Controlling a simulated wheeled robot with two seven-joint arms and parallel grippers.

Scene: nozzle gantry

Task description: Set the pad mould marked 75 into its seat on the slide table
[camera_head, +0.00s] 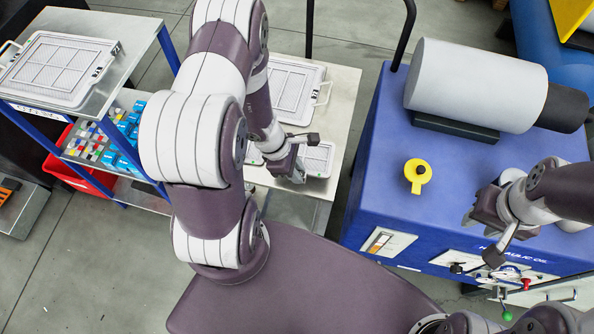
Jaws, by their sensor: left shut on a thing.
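My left gripper (292,172) is shut on a pale pad mould (320,158) with a grid face, near the front of the metal table (343,88). The gripper and wrist cover the mould's middle, and I cannot read its marking or tell whether it touches the table. Another pale mould (290,88) with a handle lies behind it on the same table, partly hidden by my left arm; its dark marking is too small to read. My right gripper (474,212) is over the blue hydraulic unit, and its jaw opening is unclear.
A large pale mould (62,66) lies on the cart (130,28) at left, above a shelf of coloured blocks (112,140) and a red bin (78,165). The blue hydraulic unit (385,150) at right carries a grey cylinder (475,85) and yellow cap (417,175).

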